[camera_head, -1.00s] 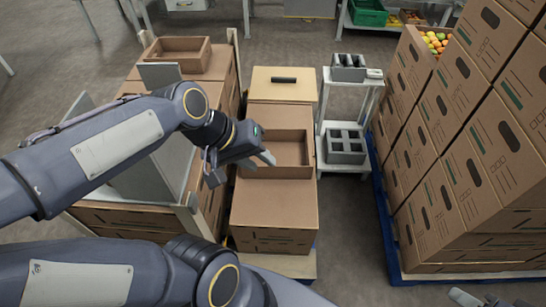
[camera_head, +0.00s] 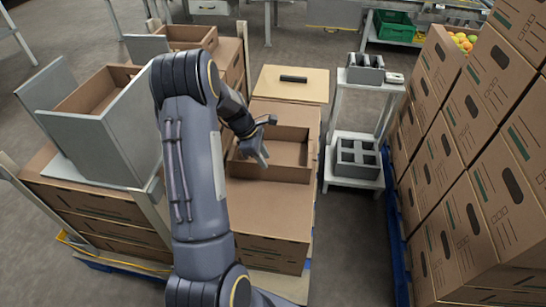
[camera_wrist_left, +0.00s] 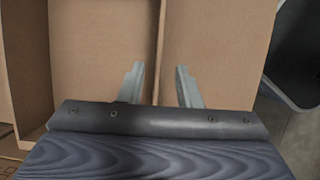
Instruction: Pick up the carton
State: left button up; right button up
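An open, empty brown carton (camera_head: 290,152) sits on top of the middle stack of closed cartons in the head view. My left gripper (camera_head: 262,158) is over its left part, fingers pointing down. In the left wrist view, the two pale fingers (camera_wrist_left: 158,85) are apart, with a thin cardboard wall (camera_wrist_left: 158,40) running between them. I cannot tell whether either finger touches it. My left forearm hides part of the stack's left side. My right gripper is not in view.
Another open carton (camera_head: 88,98) stands between grey panels on the left stack, with one more (camera_head: 188,36) behind. A white stand (camera_head: 340,110) holds grey divided trays. Tall stacked cartons (camera_head: 470,150) line the right. Floor shows between stand and stacks.

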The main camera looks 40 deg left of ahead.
pick_arm(q)
jog(key=b, duration=0.2)
send_over(271, 180)
notch_tip(271, 180, down, 5)
jog(key=shift+w+f, duration=0.15)
jog(key=shift+f, duration=0.05)
grip_shut()
